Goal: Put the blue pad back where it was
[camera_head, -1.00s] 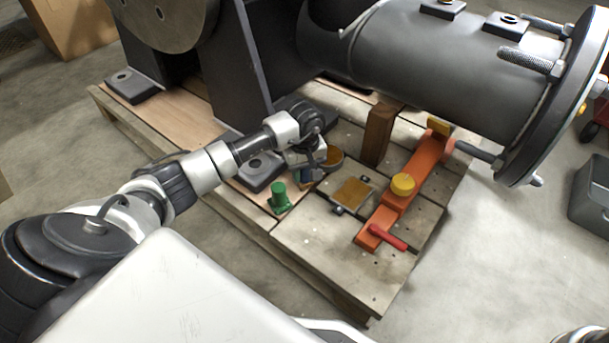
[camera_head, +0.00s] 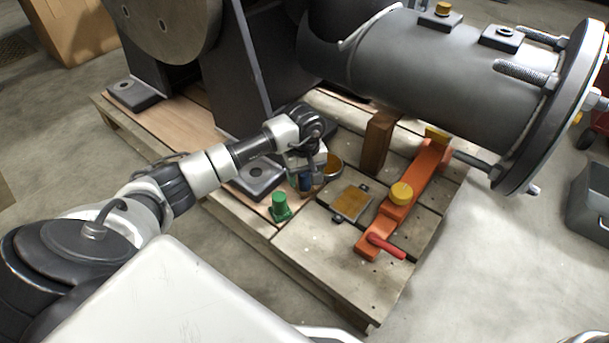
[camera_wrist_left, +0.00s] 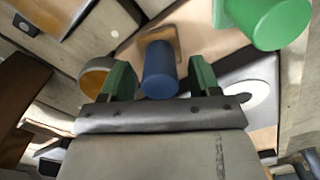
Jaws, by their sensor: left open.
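The blue pad (camera_wrist_left: 160,72) is a blue cylinder on a square tan base, seen in the left wrist view. It is only a small, partly hidden patch in the head view (camera_head: 305,184). My left gripper (camera_head: 307,181) points down over the pallet at that spot. In the left wrist view its two green fingers (camera_wrist_left: 161,78) are open, one on each side of the blue cylinder. I cannot tell whether they touch it. My right gripper is not in view.
A green pad (camera_head: 281,207) stands close by on the left, a round amber-topped part (camera_head: 333,164) on the right. A brown plate (camera_head: 351,204) lies on the pallet (camera_head: 310,270). An orange bar (camera_head: 415,187) with a yellow knob and a red handle lies beyond. The big grey casing (camera_head: 440,75) overhangs behind.

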